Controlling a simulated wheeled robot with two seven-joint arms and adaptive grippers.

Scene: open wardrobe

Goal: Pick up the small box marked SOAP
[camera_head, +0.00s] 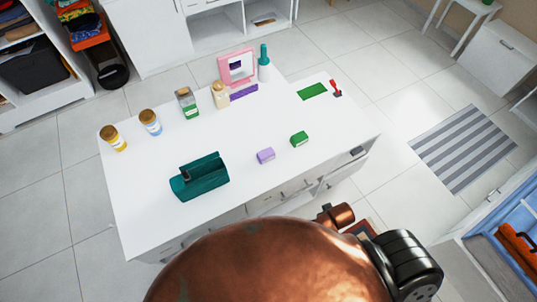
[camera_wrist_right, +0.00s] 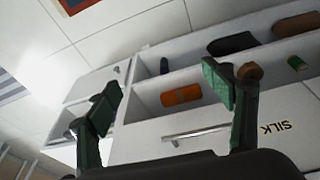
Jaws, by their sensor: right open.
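No lettering is readable on either, so I cannot tell which is marked SOAP. My right gripper (camera_wrist_right: 162,92) shows in the wrist view with its green-padded fingers wide apart and nothing between them. It faces open drawers, away from both boxes. My left gripper is not in view.
A teal caddy (camera_head: 200,180), jars, bottles and a pink-framed mirror (camera_head: 236,66) stand on the table.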

